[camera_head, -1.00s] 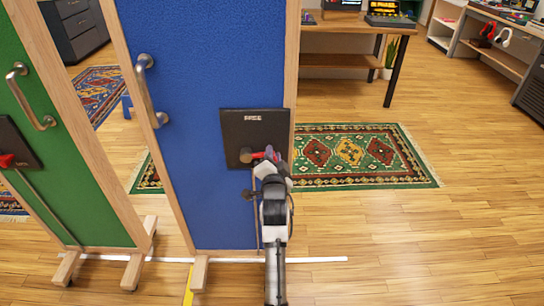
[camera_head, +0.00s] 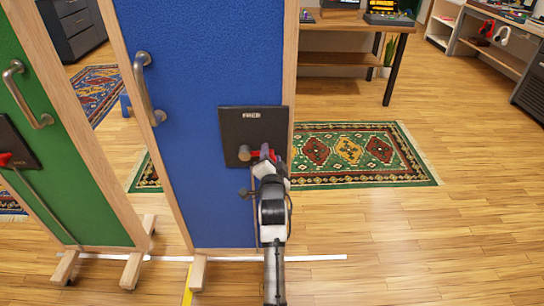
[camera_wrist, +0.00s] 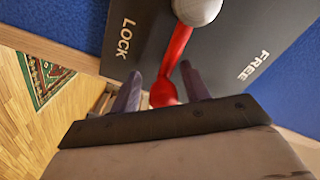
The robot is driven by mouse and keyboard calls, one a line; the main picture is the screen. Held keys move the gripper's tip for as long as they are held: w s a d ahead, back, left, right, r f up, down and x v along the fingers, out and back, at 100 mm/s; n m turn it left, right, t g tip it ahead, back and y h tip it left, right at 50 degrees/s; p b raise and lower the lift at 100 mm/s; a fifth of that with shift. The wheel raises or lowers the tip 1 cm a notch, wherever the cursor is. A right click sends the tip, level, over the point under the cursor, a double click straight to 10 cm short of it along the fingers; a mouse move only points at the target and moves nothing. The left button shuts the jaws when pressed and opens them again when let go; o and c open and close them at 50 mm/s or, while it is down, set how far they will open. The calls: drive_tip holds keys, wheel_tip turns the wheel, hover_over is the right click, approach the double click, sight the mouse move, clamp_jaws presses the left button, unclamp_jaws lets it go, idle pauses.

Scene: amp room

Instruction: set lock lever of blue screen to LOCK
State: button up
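The blue screen (camera_head: 200,60) stands upright in the middle of the head view. A dark plate (camera_head: 237,123) on it carries a round grey pivot knob (camera_head: 244,153) and a red lock lever (camera_head: 272,154). In the wrist view, the lever (camera_wrist: 176,52) runs down from the knob (camera_wrist: 197,8) and lies between the words LOCK (camera_wrist: 124,38) on the left and FREE (camera_wrist: 253,65) on the right. My gripper (camera_wrist: 161,88) is open, with one finger on each side of the lever's red end. Finger contact cannot be made out.
A green screen (camera_head: 70,140) with its own dark plate stands at the left. A metal handle (camera_head: 148,88) sticks out of the blue screen. Wooden feet (camera_head: 197,272) stand by a white floor line (camera_head: 315,257). Floor at the right is clear around a green rug (camera_head: 350,155).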

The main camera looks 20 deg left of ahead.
drive_tip(key=shift+d+r, duration=0.1)
drive_tip(key=b+v, duration=0.2)
drive_tip(key=v, duration=1.1)
drive_tip(key=shift+s, duration=0.4)
